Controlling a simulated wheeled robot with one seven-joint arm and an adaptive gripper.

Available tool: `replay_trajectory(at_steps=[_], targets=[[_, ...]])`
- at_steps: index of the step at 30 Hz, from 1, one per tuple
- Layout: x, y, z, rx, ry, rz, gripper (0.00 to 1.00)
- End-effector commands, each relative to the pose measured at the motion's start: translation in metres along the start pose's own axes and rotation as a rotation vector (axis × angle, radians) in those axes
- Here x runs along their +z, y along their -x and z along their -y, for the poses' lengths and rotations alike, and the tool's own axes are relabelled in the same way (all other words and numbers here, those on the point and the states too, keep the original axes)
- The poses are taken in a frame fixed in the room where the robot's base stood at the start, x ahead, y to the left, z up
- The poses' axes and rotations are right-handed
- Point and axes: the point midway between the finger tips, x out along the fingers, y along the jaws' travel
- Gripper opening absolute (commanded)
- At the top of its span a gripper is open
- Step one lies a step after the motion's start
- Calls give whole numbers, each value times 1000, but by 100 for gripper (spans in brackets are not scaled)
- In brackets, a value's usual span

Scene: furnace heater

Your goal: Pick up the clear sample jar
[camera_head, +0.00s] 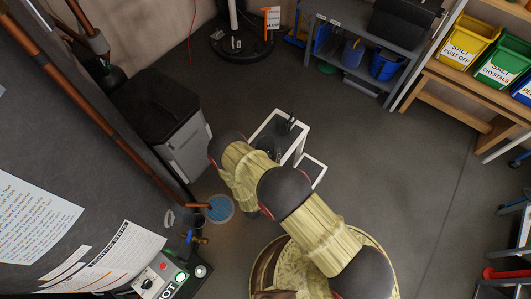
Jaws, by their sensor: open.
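I cannot make out the clear sample jar in the head view. My arm (317,228) reaches from the bottom right up toward the middle, over the grey floor. My gripper is not clearly visible, and the arm's own links may hide it. I cannot tell where it is relative to the jar. A white frame-like stand (313,165) with dark parts in it is just beyond the arm, partly covered by it.
A dark grey cabinet (185,150) stands at left, beside copper pipes (95,110). A panel with lit buttons (165,280) is at bottom left. Shelves (365,70) and bins (470,42) line the back right.

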Motion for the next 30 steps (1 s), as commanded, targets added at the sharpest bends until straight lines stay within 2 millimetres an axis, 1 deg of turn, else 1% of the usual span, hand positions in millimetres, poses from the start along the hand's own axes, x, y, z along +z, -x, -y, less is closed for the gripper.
replay_trajectory(at_steps=[3,5,30], targets=[[0,0,0,0,0,0,78],[0,0,0,0,0,0,75],[0,0,0,0,0,0,27]])
